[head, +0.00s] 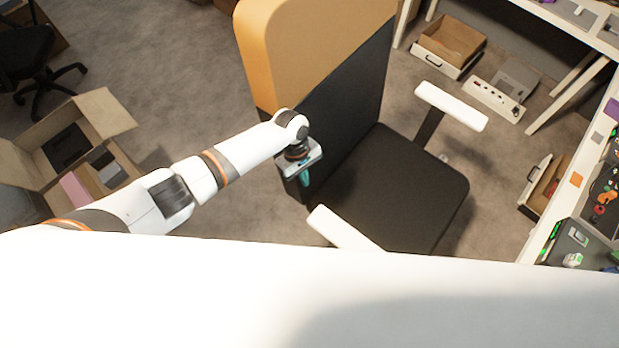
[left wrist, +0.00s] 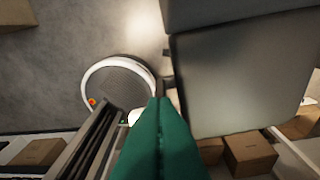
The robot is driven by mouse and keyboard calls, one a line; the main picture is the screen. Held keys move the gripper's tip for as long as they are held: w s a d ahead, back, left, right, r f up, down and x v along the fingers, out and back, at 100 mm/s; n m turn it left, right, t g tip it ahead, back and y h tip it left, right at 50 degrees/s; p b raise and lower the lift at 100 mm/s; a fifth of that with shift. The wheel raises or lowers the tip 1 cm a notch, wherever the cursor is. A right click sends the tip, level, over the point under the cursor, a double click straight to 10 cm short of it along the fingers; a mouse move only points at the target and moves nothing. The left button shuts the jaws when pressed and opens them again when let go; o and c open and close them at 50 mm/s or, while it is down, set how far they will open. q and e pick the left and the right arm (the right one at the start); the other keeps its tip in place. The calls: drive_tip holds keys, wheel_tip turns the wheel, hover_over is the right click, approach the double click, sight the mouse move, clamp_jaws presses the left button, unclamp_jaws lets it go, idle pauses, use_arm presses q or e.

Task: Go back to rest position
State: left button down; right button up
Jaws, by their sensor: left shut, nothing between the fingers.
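My left arm (head: 235,160) reaches in from the left and ends in front of the dark side of the office chair's backrest (head: 325,50). My left gripper (head: 305,178) points down there, and its teal fingers are shut with nothing visible between them. In the left wrist view the green fingers (left wrist: 160,140) lie together at the bottom centre. I cannot tell whether the gripper touches the chair. My right gripper is in neither view.
The chair's black seat (head: 390,190) and white armrests (head: 450,105) lie right of the gripper. An open carton (head: 110,120) stands on the left. A desk (head: 590,30) runs along the right. Cartons (left wrist: 250,153) show low in the left wrist view. Carpet (head: 180,60) is free at upper left.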

use_arm(q)
drive_tip(key=p+v, duration=0.1)
drive_tip(key=v, duration=0.1)
drive_tip(key=shift+a+r, duration=0.25)
drive_tip(key=shift+r, duration=0.15)
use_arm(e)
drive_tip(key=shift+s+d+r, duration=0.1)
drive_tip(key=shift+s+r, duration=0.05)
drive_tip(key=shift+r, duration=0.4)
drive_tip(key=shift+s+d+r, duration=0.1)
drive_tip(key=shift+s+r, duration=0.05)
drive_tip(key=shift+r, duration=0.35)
use_arm(q)
drive_tip(key=shift+f, duration=0.15)
